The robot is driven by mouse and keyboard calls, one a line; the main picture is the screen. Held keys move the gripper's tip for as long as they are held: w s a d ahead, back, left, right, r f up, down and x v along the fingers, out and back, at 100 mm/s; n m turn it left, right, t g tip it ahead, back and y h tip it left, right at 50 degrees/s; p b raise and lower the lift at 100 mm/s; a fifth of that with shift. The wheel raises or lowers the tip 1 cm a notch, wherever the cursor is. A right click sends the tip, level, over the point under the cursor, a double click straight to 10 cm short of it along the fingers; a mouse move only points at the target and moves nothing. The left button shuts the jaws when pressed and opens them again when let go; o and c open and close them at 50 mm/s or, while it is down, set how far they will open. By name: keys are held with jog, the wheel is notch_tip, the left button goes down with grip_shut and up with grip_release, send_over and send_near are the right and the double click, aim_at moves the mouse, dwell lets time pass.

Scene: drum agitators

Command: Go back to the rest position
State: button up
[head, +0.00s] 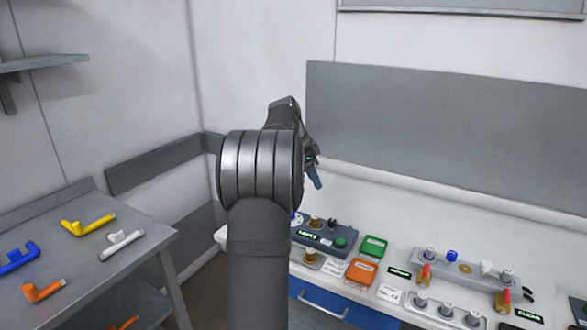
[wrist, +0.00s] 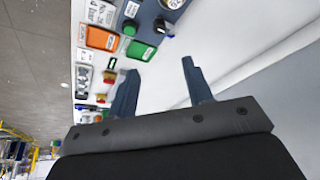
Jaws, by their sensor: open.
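My gripper (wrist: 158,82) is open and empty in the wrist view, its two dark blue fingers apart with white bench surface between them. In the head view my gripper (head: 315,178) hangs above the back left of the white bench, mostly hidden behind my arm. Below it stands a blue-grey control box (head: 327,238) with a green button (head: 340,242). A green box (head: 374,246) and an orange box (head: 362,271) lie to its right. The green box (wrist: 140,51) and orange box (wrist: 101,38) also show beyond the fingers in the wrist view.
A grey panel with red-handled valves (head: 462,268) stands on the bench at right. A grey side table (head: 150,246) at left holds yellow (head: 88,225), white (head: 121,241), blue (head: 18,258) and orange (head: 43,291) pipe-like pieces. A wall shelf (head: 40,62) is at upper left. The bench's back strip is clear.

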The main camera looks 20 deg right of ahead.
aim_at(333, 220)
jog(key=x, duration=1.7)
jog(key=shift+f, duration=0.2)
jog(key=shift+s, duration=0.1)
jog(key=shift+n, duration=0.6)
jog(key=n+t, duration=0.1)
jog(key=n, duration=0.2)
jog(key=shift+s+n+t+y, duration=0.15)
jog(key=shift+n+t+y, duration=0.15)
jog(key=shift+t, duration=0.1)
jog(key=n+t, duration=0.1)
jog(key=n, duration=0.2)
jog(key=n+y, duration=0.1)
jog(key=n, duration=0.1)
jog(key=shift+s+d+n+t, duration=0.1)
jog(key=shift+d+n+t, duration=0.05)
jog(key=shift+n+t, duration=0.25)
jog(key=shift+v, duration=2.4)
